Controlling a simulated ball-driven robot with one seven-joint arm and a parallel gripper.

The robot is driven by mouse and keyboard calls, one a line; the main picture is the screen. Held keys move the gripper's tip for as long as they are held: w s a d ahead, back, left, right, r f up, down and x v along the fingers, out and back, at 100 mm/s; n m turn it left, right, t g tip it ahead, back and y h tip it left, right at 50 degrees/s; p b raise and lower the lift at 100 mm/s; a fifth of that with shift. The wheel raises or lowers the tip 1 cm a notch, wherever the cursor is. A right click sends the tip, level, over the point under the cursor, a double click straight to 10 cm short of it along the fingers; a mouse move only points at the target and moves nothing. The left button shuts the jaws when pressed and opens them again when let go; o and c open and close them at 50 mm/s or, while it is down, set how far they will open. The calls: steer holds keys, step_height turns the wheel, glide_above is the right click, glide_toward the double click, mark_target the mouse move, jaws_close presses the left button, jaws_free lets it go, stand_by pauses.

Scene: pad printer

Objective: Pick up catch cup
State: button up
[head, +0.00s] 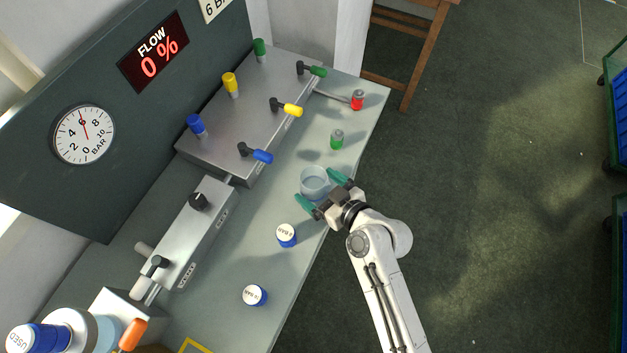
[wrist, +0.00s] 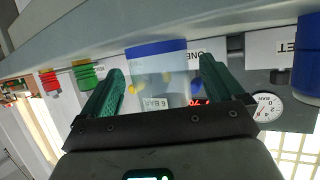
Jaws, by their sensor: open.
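The catch cup (head: 314,182) is a clear, pale-blue cup standing upright near the bench's front edge. My gripper (head: 322,191) is open, with its two green fingers pointing at the cup from the front edge. In the wrist view, which is upside down, the clear cup (wrist: 157,85) with a blue band shows between the open fingers (wrist: 162,68). I cannot tell whether either finger touches it.
Blue white-topped canisters (head: 287,235) (head: 255,295) stand left of the cup. A green canister (head: 337,139) and a red one (head: 357,100) stand beyond it. The valve block (head: 245,125) with coloured handles lies behind. The floor in front is clear.

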steer(key=shift+x, duration=1.15)
steer(key=shift+c, duration=0.3)
steer(key=c, duration=1)
steer(key=shift+o, duration=0.2)
steer(key=shift+r, duration=0.1)
